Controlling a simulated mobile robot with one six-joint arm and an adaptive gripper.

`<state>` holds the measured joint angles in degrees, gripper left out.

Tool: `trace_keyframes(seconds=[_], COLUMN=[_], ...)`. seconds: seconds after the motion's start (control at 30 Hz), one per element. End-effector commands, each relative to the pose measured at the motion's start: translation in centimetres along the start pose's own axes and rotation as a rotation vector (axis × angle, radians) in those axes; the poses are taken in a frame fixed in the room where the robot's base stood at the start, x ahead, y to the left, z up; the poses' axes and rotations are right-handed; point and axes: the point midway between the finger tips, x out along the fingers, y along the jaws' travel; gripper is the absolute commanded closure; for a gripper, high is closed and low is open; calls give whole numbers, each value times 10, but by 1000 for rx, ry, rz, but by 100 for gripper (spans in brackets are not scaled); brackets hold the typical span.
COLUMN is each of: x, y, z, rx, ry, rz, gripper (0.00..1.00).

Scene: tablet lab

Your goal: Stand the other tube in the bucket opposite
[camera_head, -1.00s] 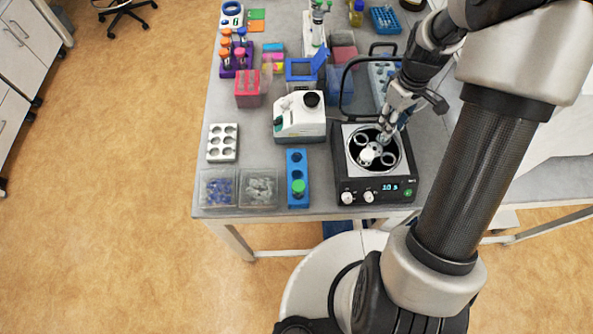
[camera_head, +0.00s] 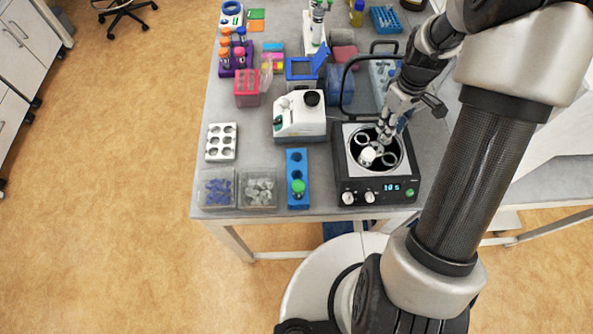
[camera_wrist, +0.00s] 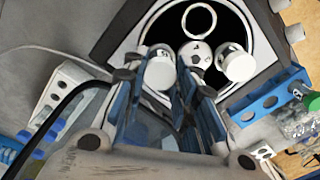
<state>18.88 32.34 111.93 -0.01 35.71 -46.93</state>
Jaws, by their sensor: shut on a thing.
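The centrifuge (camera_head: 348,170) is open, with its round rotor showing. A white-capped tube (camera_head: 367,155) sits at the rotor's lower left, and it also shows in the wrist view (camera_wrist: 237,65). An empty bucket ring (camera_head: 389,158) is at lower right, another (camera_head: 362,139) at upper left. My gripper (camera_head: 384,138) is over the rotor's upper right, across from that tube. In the wrist view, its fingers close on a second white-capped tube (camera_wrist: 160,72), left of the rotor hub (camera_wrist: 195,53). The fingers hide its lower part, so I cannot tell how deep it sits.
A blue rack (camera_head: 296,165) holding a green-capped tube (camera_head: 299,187) stands left of the centrifuge. Clear boxes (camera_head: 258,203) stand near the front edge. The table between the white tray (camera_head: 221,156) and the rack is bare.

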Motion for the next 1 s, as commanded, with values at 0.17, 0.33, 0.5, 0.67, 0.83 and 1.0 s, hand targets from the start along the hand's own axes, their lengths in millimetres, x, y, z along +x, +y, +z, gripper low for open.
trace_keyframes(seconds=[0.17,0.33,0.5,0.67,0.83,1.0], x=[6,9,9,9,9,9], y=[0,0,0,0,0,0], z=[0,0,0,0,0,0], rx=[0,0,0,0,0,0], ry=[0,0,0,0,0,0], rz=[0,0,0,0,0,0], gripper=[89,89,89,66,55,50])
